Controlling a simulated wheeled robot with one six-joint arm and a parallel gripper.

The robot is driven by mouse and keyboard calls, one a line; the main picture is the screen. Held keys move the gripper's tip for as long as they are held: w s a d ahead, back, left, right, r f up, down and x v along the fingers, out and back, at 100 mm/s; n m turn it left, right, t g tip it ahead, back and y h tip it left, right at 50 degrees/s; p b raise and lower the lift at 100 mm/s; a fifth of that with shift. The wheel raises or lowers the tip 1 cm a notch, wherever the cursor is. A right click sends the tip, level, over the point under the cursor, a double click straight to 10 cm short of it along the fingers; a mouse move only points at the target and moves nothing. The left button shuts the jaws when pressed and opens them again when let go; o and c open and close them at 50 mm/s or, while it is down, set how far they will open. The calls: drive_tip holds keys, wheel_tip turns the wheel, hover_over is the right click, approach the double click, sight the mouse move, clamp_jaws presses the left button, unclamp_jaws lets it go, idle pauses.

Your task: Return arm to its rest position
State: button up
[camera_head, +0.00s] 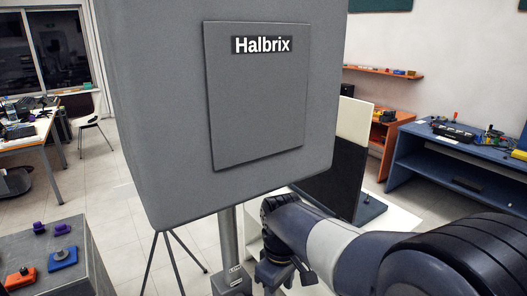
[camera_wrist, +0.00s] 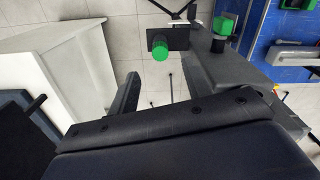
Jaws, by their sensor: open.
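My arm comes in from the lower right in the head view, with my gripper (camera_head: 285,272) hanging low below the right side of a grey panel box. In the wrist view my gripper (camera_wrist: 164,78) has its two dark fingers spread apart, with nothing between them but floor and objects farther off. In the head view the fingertips are small and partly hidden by the wrist.
The large grey box (camera_head: 168,110) labelled Halbrix stands on a metal post (camera_head: 229,250) close to my arm. A grey table with coloured parts (camera_head: 62,258) is at lower left. A blue workbench (camera_head: 447,168) is at right. The wrist view shows a green knob (camera_wrist: 160,51) and a white surface (camera_wrist: 50,70).

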wheel_tip(320, 180, down, 6)
drive_tip(key=shift+s+r, duration=0.1)
drive_tip(key=shift+r, duration=0.15)
wheel_tip(320, 180, up, 8)
drive_tip(key=p, duration=0.6)
drive_tip(key=w+d+f+t+b, duration=0.2)
drive_tip(key=w+d+f+b, duration=0.1)
drive_tip(key=w+f, duration=0.5)
drive_tip(key=shift+d+f+t, duration=0.3)
drive_tip(key=shift+d+f, duration=0.1)
drive_tip(key=shift+f, duration=1.35)
